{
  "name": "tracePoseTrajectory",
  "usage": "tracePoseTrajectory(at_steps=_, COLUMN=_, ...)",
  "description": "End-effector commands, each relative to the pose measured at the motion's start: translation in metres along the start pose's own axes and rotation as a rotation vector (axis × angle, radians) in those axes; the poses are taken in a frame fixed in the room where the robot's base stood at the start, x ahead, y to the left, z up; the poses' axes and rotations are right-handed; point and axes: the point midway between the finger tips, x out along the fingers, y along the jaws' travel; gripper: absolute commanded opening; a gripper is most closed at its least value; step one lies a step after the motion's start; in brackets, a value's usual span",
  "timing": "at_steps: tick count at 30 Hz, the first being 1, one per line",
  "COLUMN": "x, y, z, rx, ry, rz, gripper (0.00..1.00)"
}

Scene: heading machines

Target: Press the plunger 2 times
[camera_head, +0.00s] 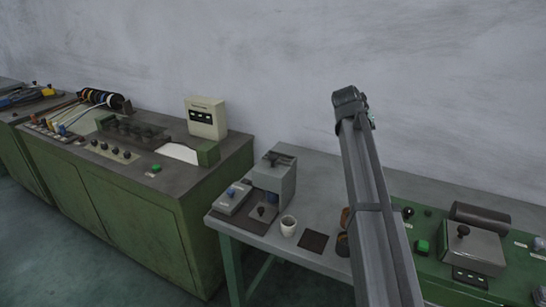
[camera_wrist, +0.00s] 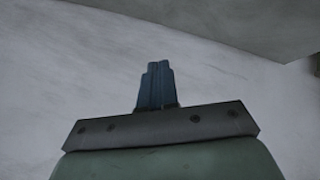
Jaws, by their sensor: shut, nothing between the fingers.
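My gripper (camera_wrist: 157,84) shows in the wrist view as two blue fingers side by side, shut and empty. They point toward a bare pale wall, away from any machine. In the head view my arm rises at the right centre, and I cannot make out the fingertips there. A small grey machine (camera_head: 274,175) stands on the grey table, with a black knob (camera_head: 261,211) low at its front and a dark part on top. I cannot tell which part is the plunger.
A white cup (camera_head: 288,226) and a dark square pad (camera_head: 313,242) are on the table (camera_head: 236,228). Brownish round items (camera_head: 343,243) are partly hidden behind my arm. A long green machine (camera_head: 123,211) with a cream box (camera_head: 206,117) stands left. A green button (camera_head: 422,247) is at right.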

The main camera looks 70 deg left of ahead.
Motion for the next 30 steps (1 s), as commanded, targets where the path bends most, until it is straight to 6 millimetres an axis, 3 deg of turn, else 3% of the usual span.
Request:
tracePoseTrajectory(at_steps=1, x=-0.013, y=-0.019, z=-0.005, rx=-0.015, ry=0.001, rz=-0.001, gripper=0.00)
tracePoseTrajectory(at_steps=9, x=-0.077, y=-0.105, z=-0.019, rx=-0.072, ry=0.005, rz=0.016, gripper=0.00)
tracePoseTrajectory(at_steps=18, x=-0.150, y=-0.186, z=-0.023, rx=-0.121, ry=0.014, rz=0.038, gripper=0.00)
tracePoseTrajectory(at_steps=24, x=-0.181, y=-0.217, z=-0.022, rx=-0.137, ry=0.020, rz=0.049, gripper=0.00)
tracePoseTrajectory(at_steps=30, x=-0.191, y=-0.227, z=-0.021, rx=-0.142, ry=0.023, rz=0.054, gripper=0.00)
